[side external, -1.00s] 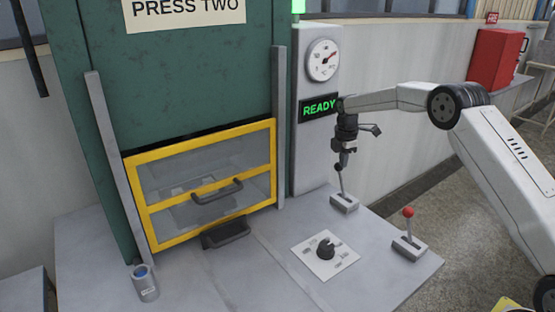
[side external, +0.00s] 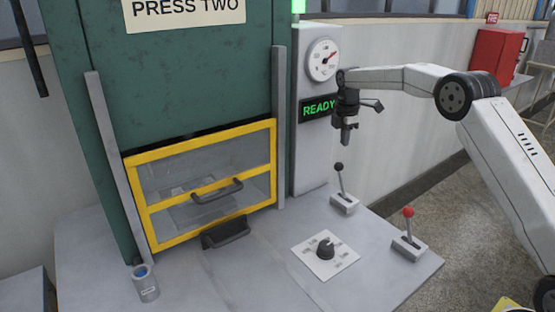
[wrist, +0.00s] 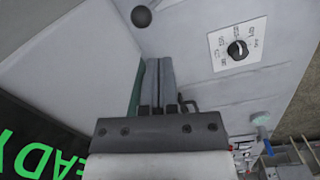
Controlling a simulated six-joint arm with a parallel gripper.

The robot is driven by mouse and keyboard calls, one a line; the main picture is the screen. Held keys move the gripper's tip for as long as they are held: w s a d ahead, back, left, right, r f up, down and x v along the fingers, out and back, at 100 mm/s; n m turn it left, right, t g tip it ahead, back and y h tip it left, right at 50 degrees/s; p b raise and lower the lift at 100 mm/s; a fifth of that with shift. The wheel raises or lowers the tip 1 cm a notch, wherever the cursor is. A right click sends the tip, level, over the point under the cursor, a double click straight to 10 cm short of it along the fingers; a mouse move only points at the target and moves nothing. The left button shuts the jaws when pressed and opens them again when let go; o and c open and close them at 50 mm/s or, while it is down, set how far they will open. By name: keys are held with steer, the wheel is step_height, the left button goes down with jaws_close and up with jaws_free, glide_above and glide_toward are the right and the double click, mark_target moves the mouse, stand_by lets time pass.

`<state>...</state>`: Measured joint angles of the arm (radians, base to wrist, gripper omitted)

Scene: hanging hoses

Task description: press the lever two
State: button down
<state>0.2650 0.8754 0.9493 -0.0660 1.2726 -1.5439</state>
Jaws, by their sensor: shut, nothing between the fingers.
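Two levers stand on the grey bench. One has a black knob (side external: 339,167) on a thin rod over a grey base (side external: 344,205), near the control column. The other has a red knob (side external: 408,212) and stands nearer the bench's right edge. I see no readable number on either lever. My gripper (side external: 347,142) is shut and empty, pointing down, above the black knob and apart from it. In the wrist view the shut fingers (wrist: 158,68) show at the centre, with a black ball knob (wrist: 141,16) beyond them near the top edge.
A rotary dial plate (side external: 325,255) lies on the bench front. A green press marked "PRESS TWO" has a yellow-framed guard (side external: 205,185) with a handle. The column carries a gauge (side external: 323,60) and a green "READY" display (side external: 318,108). A small cup (side external: 146,284) stands front left.

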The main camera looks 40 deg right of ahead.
steer(key=shift+w+a+r, duration=0.1)
steer(key=shift+w+r, duration=0.2)
steer(key=shift+r, duration=0.5)
steer(key=shift+w+a+r, duration=0.1)
steer(key=shift+w+r, duration=0.15)
steer(key=shift+r, duration=0.55)
steer(key=s+a+f+m, duration=0.3)
steer(key=s+a+m, duration=0.2)
steer(key=s, duration=0.5)
steer(key=s+a+f+m+t, duration=0.1)
steer(key=s+a+f+m, duration=0.3)
steer(key=s, duration=0.7)
steer(key=s+a+f+m+t, duration=0.1)
steer(key=s+a+f+m, duration=0.2)
steer(key=s, duration=0.7)
steer(key=a+m, duration=0.2)
steer(key=a, duration=0.2)
steer(key=shift+s+a+f+m+y, duration=0.25)
steer(key=shift+a+m+y, duration=0.05)
steer(key=shift+m+y, duration=0.1)
stand_by(1.2)
